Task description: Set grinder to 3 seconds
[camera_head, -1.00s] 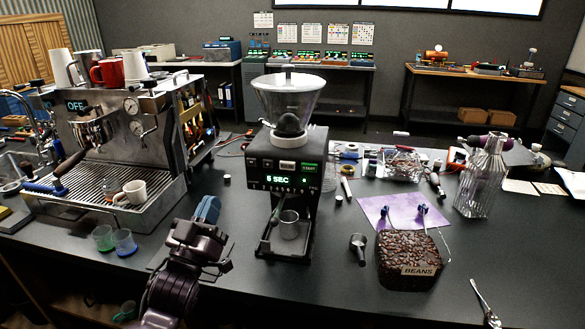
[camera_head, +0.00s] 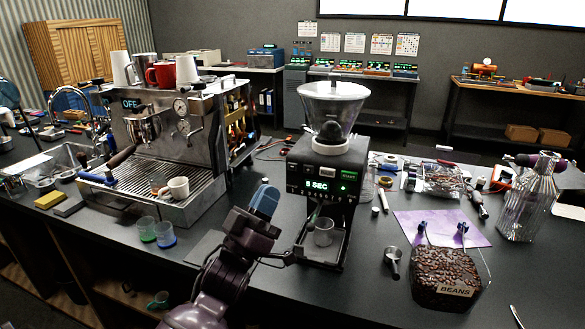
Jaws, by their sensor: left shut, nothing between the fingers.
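The grinder (camera_head: 325,183) is a dark box with a clear hopper (camera_head: 333,104) on top, standing on the black counter. Its green display reads "5 SEC" (camera_head: 318,185), with a green start button (camera_head: 348,176) at the upper right of its front. A small clear cup (camera_head: 323,231) sits under its outlet. My left gripper (camera_head: 264,201), dark with a blue tip part, is shut and empty. It is to the left of the grinder's front, apart from the buttons as far as I can tell. My right gripper is not in view.
The espresso machine (camera_head: 168,145), display "OFF", stands at left with cups on top. A scoop (camera_head: 393,262) and a bean container (camera_head: 444,279) are right of the grinder. Loose items clutter the counter behind them.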

